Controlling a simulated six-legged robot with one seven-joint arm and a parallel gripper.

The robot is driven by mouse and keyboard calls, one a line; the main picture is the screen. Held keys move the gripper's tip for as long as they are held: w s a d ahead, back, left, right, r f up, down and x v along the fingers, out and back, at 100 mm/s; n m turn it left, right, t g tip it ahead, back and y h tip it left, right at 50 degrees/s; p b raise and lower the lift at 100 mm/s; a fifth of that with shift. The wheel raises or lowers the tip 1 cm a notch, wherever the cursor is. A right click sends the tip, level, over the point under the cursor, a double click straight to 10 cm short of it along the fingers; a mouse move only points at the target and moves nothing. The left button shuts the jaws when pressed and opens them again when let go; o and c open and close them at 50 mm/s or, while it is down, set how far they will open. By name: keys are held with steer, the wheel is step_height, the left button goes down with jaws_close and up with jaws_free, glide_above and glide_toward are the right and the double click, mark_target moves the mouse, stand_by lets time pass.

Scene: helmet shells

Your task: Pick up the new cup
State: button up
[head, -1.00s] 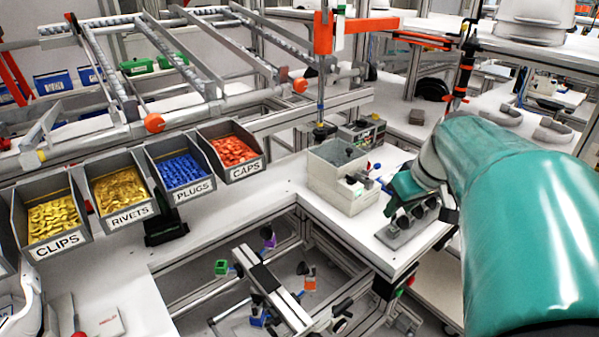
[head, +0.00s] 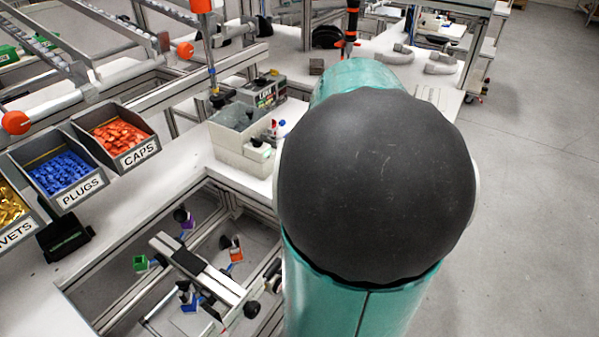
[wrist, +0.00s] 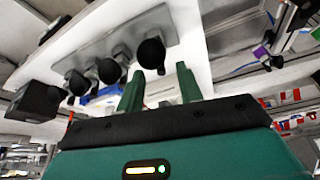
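Several dark rounded cups stand on a grey plate (wrist: 95,52) in the wrist view. The nearest dark cup (wrist: 151,53) is just beyond my fingers, with another dark cup (wrist: 109,71) and a third (wrist: 76,82) to its left. I cannot tell which is the new cup. My gripper (wrist: 160,82) shows its two green fingers apart with no cup between them. In the head view my own arm covers the gripper and the plate.
A grey-white box (head: 237,135) stands on the white bench beside my arm. A metal frame (head: 195,268) with coloured blocks and black cups is lower left. Bins of plugs (head: 62,172) and caps (head: 117,136) are at left. Open floor (head: 540,180) is at right.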

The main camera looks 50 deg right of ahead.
steer(key=shift+f, duration=0.2)
steer(key=x, duration=0.5)
steer(key=shift+w+r, duration=0.1)
steer(key=shift+w, duration=0.2)
jaws_close()
